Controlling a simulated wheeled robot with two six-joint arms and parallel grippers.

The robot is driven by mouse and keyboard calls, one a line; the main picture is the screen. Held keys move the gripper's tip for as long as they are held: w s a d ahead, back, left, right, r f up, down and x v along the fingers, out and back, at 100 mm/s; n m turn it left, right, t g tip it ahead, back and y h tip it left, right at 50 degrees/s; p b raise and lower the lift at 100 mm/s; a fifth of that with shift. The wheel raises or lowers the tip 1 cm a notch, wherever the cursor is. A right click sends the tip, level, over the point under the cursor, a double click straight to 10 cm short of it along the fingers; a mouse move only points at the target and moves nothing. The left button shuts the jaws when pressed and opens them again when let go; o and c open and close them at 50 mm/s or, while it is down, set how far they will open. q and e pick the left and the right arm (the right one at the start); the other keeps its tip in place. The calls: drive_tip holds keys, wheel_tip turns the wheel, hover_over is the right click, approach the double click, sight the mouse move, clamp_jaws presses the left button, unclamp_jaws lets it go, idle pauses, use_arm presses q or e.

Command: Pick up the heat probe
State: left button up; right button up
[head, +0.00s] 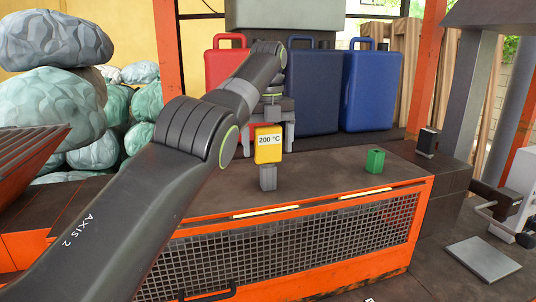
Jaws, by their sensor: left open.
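The heat probe (268,148) is a yellow block with a "200 °C" label on a grey lower part. It stands upright on the brown top of the orange machine in the head view. My left gripper (269,138) comes down just behind or over the probe, with one finger showing on each side of its yellow part. The fingers are apart and open. I cannot tell whether they touch the probe, as the probe hides part of the gripper. My right gripper is not in view.
A green block (375,161) stands on the machine top (325,172) to the right. A small dark block (427,142) stands further right. Red (222,66), dark blue (313,92) and blue (371,91) cases stand behind. The top between probe and green block is clear.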

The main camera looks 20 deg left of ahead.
use_arm(q)
drive_tip(key=shift+f, duration=0.35)
drive_tip(key=shift+s+r, duration=0.1)
drive_tip(key=shift+r, duration=0.05)
drive_tip(key=shift+c, duration=0.4)
drive_tip(key=c, duration=1.1)
drive_tip(key=shift+r, duration=0.1)
drive_tip(key=shift+r+p, duration=0.45)
drive_tip(key=shift+p, duration=0.1)
wheel_tip(320, 180, up, 9)
drive_tip(key=p, duration=0.9)
drive_tip(key=shift+f, duration=0.1)
